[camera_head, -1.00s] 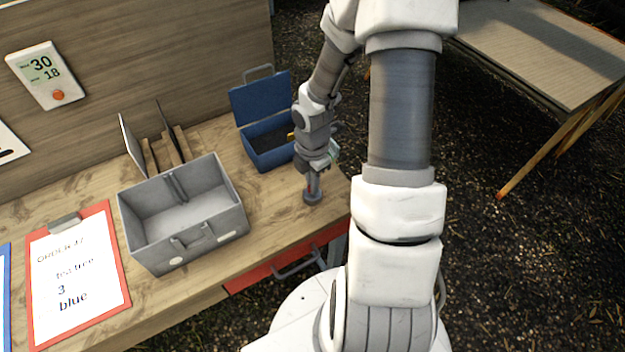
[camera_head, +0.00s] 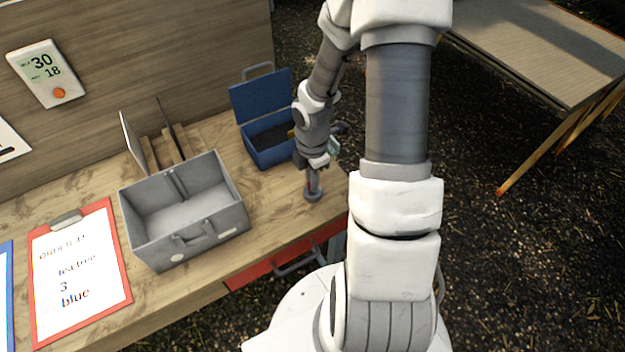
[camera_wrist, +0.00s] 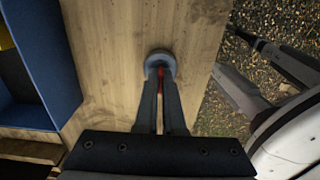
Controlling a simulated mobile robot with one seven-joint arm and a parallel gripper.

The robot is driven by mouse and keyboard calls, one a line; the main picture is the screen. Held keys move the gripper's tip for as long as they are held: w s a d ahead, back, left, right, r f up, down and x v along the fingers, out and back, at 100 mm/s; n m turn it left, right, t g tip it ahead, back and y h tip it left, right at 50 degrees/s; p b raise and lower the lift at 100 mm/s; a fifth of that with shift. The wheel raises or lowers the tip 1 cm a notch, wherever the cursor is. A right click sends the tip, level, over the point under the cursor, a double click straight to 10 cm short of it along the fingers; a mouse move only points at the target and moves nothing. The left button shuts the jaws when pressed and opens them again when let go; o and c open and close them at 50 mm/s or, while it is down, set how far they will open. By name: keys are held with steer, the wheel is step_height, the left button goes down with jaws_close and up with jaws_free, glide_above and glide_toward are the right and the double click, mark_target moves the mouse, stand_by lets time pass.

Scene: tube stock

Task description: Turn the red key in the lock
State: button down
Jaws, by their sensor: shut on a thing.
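The red key (camera_wrist: 160,76) shows as a narrow red strip between my fingers in the wrist view. It stands at the round grey lock (camera_wrist: 161,58), near the right end of the wooden workbench. In the head view the lock (camera_head: 313,196) lies under my gripper (camera_head: 313,180), which points down. My gripper (camera_wrist: 160,80) is shut on the key, with a dark finger on each side of it. The fingers hide most of the key and part of the lock, so I cannot tell the key's exact angle.
A blue open box (camera_head: 270,154) stands close behind my gripper. A grey open-topped box (camera_head: 190,240) stands to the left. A red drawer (camera_head: 255,278) with a handle is under the front edge. The bench edge is close to the lock's right.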

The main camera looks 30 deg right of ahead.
steer(key=c, duration=0.9)
jaws_free()
steer(key=shift+c, duration=0.2)
step_height(320, 180, up, 17)
steer(key=p, duration=0.3)
steer(key=shift+r+p, duration=0.2)
steer(key=shift+p, duration=0.15)
